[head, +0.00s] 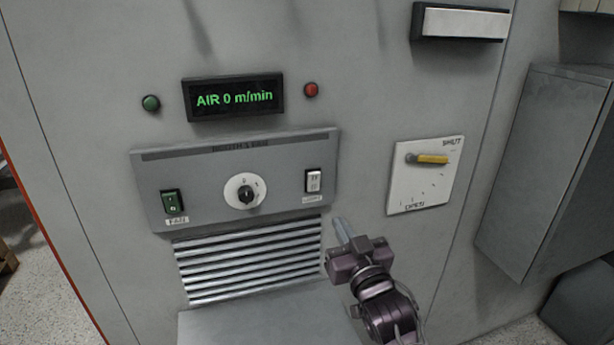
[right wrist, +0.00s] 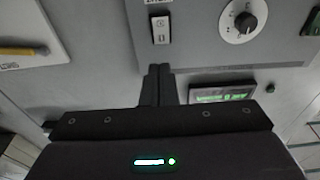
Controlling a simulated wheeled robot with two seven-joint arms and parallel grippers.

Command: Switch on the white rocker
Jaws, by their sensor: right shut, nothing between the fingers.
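The white rocker (head: 313,181) sits at the right end of the grey control panel (head: 220,212), with a small label under it. In the right wrist view the white rocker (right wrist: 160,30) is just above the fingertips. My right gripper (head: 340,226) is shut and empty, below and slightly right of the rocker in the head view. In the right wrist view its fingers (right wrist: 158,72) are together and look apart from the rocker; the exact gap is hard to tell. My left gripper is not in view.
A green rocker (head: 171,202) and a rotary knob (head: 246,194) share the panel. A display (head: 234,97) reads "AIR 0 m/min". A yellow-handled lever (head: 432,159) is to the right. Vent slats (head: 250,262) and a ledge (head: 260,325) lie below; a grey box (head: 540,165) juts out at right.

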